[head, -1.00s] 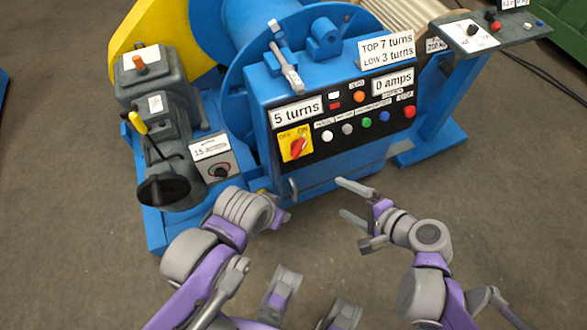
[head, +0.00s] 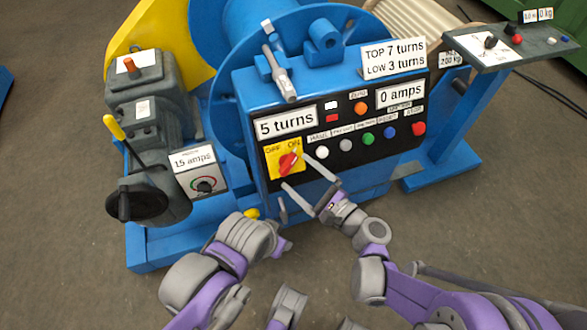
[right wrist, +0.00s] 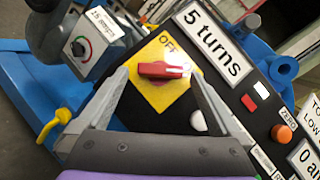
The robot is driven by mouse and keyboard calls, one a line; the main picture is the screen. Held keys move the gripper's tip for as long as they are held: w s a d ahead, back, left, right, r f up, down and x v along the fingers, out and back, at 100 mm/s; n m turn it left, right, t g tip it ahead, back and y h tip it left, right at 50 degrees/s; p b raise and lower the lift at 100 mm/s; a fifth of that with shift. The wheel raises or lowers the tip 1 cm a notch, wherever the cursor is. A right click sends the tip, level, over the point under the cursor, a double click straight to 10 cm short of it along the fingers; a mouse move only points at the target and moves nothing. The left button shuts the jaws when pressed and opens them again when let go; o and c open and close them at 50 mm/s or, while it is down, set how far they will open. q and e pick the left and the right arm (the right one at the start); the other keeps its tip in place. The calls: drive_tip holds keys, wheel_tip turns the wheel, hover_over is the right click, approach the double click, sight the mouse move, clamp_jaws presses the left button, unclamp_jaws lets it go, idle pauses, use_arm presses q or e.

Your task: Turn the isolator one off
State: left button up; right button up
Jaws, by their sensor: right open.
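The isolator is a red rotary knob (head: 288,161) on a yellow plate (head: 273,169) marked OFF and ON, at the left of the blue machine's black panel. Its pointer end is turned toward ON. In the right wrist view the red knob (right wrist: 163,69) lies between and beyond the two fingers. My right gripper (head: 296,170) is open, with its fingertips either side of the knob; contact cannot be told. The right gripper (right wrist: 157,78) holds nothing. My left gripper (head: 274,222) is low in front of the machine, and its fingers are unclear.
White, grey, green, blue and red buttons (head: 368,140) line the panel right of the knob. A grey box with a dial (head: 203,184) and a yellow-handled lever (head: 116,127) stand to the left. A side console (head: 500,45) is at right. The floor in front is clear.

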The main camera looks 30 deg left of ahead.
sight(288, 165)
drive_tip(key=shift+x, duration=1.45)
drive_tip(key=c, duration=1.2)
